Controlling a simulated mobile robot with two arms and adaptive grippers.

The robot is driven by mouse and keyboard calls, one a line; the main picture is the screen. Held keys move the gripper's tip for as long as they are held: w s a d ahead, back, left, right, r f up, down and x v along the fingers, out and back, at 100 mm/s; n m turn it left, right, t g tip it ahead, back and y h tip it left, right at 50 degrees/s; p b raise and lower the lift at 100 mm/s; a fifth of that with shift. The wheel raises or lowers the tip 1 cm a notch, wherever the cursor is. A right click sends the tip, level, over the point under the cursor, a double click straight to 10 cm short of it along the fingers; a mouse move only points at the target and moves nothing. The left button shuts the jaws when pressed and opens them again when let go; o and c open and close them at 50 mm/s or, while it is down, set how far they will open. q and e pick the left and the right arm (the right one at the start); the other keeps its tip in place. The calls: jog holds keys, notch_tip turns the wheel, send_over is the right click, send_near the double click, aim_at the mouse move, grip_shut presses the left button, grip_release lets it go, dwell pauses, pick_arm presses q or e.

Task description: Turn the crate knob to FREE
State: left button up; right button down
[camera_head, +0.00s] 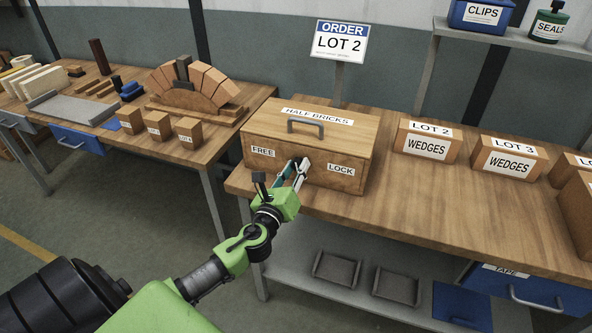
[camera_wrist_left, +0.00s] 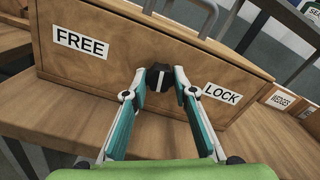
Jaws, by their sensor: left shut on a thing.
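The wooden crate (camera_head: 345,133), labelled HALF BRICKS, stands on the workbench with a grey handle on its lid. Its front bears a FREE label (camera_head: 263,152) on the left and a LOCK label (camera_head: 341,169) on the right. A black knob (camera_wrist_left: 159,77) sits on the front between the labels; in the head view it is hidden by my gripper. My left gripper (camera_head: 300,166) reaches to the crate front, its fingers on either side of the knob and shut on it. The wrist view is tilted against the crate. My right gripper is not in view.
Boxes of wedges for LOT 2 (camera_head: 427,141) and LOT 3 (camera_head: 508,158) stand to the right on the bench. An ORDER LOT 2 sign (camera_head: 340,41) stands behind the crate. A second table (camera_head: 75,130) with a brick arch (camera_head: 196,85) is at the left.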

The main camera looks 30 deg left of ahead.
pick_arm(q)
jog(key=n+b, duration=0.1)
jog(key=n, duration=0.2)
jog(key=shift+n, duration=0.3)
jog(key=n, duration=0.3)
jog(key=shift+n, duration=0.4)
jog(key=n, duration=0.3)
jog(key=shift+n, duration=2.2)
jog(key=o, duration=1.1)
jog(key=v, duration=1.2)
jog(key=shift+s, duration=0.1)
